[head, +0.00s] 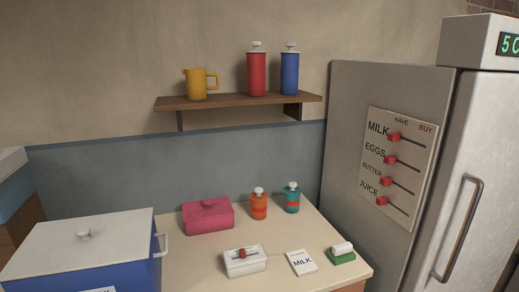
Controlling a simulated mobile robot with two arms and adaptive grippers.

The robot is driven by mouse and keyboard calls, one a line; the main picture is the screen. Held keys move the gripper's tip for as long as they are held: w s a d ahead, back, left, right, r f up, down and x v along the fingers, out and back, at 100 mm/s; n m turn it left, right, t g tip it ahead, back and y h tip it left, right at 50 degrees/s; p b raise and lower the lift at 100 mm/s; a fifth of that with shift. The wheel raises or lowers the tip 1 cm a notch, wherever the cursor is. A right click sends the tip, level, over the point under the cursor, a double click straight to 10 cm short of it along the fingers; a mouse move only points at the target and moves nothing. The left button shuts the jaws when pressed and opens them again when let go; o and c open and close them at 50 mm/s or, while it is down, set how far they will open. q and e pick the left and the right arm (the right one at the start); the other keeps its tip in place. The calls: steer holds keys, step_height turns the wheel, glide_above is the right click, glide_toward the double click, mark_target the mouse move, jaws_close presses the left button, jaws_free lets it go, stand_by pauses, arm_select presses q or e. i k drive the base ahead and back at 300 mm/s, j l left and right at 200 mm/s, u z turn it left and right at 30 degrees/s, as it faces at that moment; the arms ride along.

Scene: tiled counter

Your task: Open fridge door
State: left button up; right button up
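The fridge (357,95) stands at the right of the head view, with its grey side panel facing the counter. Its door (488,140) is at the far right edge and looks shut. A long vertical metal handle (461,230) is on the door, near its left edge. The right part of the door is cut off by the frame. Neither of my grippers is in view, and nothing touches the handle.
A list board (399,170) with red sliders is on the fridge side. The counter (215,283) holds a pink box (208,217), two small bottles and a milk card (301,262). A blue box (85,255) stands front left. A wall shelf (225,103) holds a yellow jug and two canisters.

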mark_target(469, 235)
steer(key=z, duration=1.5)
